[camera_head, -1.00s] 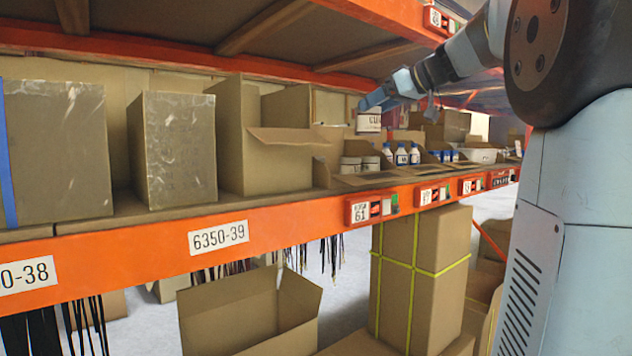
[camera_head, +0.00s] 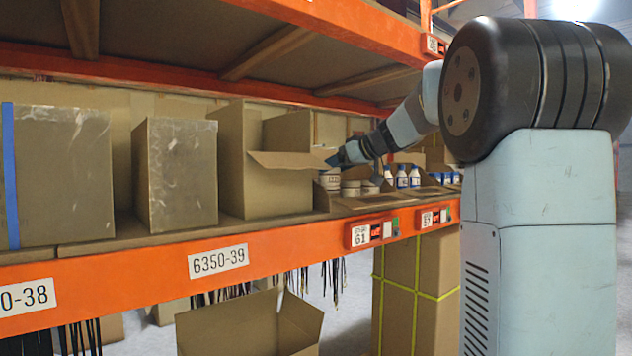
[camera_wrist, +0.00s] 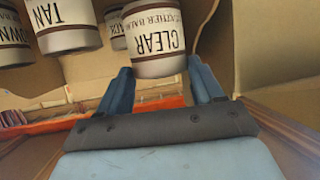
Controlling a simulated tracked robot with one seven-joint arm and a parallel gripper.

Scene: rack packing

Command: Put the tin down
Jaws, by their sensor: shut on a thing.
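The tin (camera_wrist: 155,40) is pale with a dark rim and a label reading CLEAR, upside down in the wrist view. My gripper (camera_wrist: 163,84) is shut on it, one blue finger at each side. In the head view the tin (camera_head: 330,181) hangs under my gripper (camera_head: 336,161), low over the shelf at the left of other pale tins (camera_head: 351,188). In the wrist view a tin labelled TAN (camera_wrist: 66,28) stands beside it, with a gap. I cannot tell whether the held tin's base touches anything.
Another tin (camera_wrist: 10,35) sits at the wrist view's left edge. A tall open carton (camera_head: 232,150), its flap sticking out, stands close left of my gripper. White bottles with blue caps (camera_head: 402,178) stand to the right. The orange shelf beam (camera_head: 300,245) runs along the front.

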